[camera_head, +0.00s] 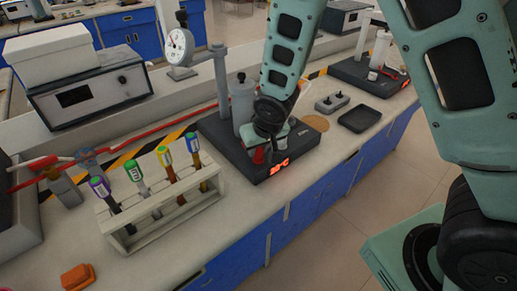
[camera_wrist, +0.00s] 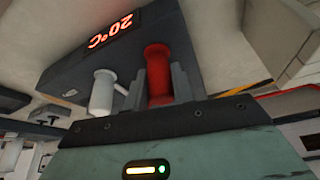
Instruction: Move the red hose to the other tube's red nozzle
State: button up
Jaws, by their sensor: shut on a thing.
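My gripper (camera_head: 266,138) is low over the dark device (camera_head: 216,127) with the glowing red display at its front corner. In the wrist view my gripper (camera_wrist: 158,78) has its two grey fingers either side of a red flanged tube piece (camera_wrist: 158,60), shut on it. This looks like the red hose's end; whether it is still seated on a nozzle cannot be told. A white nozzle (camera_wrist: 103,92) stands beside it, apart from the fingers. In the head view a small red part (camera_head: 258,155) shows under my gripper. A second similar device (camera_head: 352,75) with red parts (camera_head: 389,70) stands farther right.
A white rack (camera_head: 172,219) of several capped tubes stands left of the device. A dial gauge (camera_head: 180,47) on a post is behind it. A grey box (camera_head: 330,103) and black tray (camera_head: 360,118) lie between the devices. A red cable (camera_head: 150,133) runs along the back.

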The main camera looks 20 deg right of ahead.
notch_tip(320, 180, up, 10)
jog(key=shift+f+p, duration=0.25)
jog(key=shift+p, duration=0.15)
jog(key=shift+r+p, duration=1.7)
jog(key=shift+r, duration=0.55)
jog(key=shift+d+f, duration=0.1)
